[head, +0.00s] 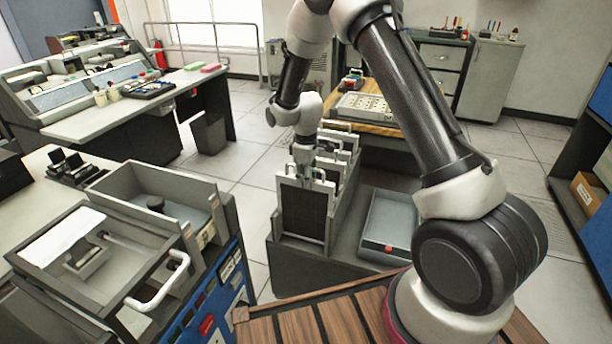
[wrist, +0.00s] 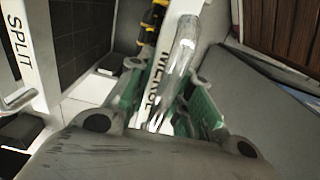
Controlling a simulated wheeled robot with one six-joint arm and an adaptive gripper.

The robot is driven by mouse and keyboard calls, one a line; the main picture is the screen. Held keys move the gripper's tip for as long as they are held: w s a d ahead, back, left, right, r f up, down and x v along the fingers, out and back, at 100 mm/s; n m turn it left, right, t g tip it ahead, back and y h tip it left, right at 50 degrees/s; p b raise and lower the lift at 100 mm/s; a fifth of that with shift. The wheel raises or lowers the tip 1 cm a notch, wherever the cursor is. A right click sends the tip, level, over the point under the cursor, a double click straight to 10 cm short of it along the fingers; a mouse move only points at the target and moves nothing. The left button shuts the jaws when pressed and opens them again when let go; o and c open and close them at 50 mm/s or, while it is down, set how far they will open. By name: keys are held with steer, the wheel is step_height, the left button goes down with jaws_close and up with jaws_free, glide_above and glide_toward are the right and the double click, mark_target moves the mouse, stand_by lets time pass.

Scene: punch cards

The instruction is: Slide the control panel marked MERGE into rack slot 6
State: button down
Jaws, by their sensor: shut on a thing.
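The MERGE control panel shows in the wrist view as a white top edge (wrist: 186,8) with black lettering and a metal handle. My gripper (wrist: 163,105) is shut on that handle, with one green-padded finger on each side. In the head view my gripper (head: 312,172) is at the top of the front dark panel (head: 303,212), over the grey rack (head: 272,240); I cannot read its label there. The SPLIT panel (wrist: 22,50) stands left of MERGE in the wrist view, apart from it. Slot numbers are not readable, and the lower part of MERGE is hidden.
Several other panels (head: 340,140) stand farther back in the rack. A shallow grey tray (head: 390,225) lies right of the rack. A wooden table (head: 375,88) with a card tray stands behind. A blue-fronted machine (head: 215,300) is at the left, with floor between.

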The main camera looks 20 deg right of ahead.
steer(key=shift+w+f, duration=0.1)
steer(key=shift+f, duration=0.25)
steer(key=c, duration=1.4)
jaws_free()
steer(key=shift+o, duration=1)
steer(key=shift+f, duration=0.1)
step_height(320, 180, up, 12)
steer(key=shift+r, duration=0.1)
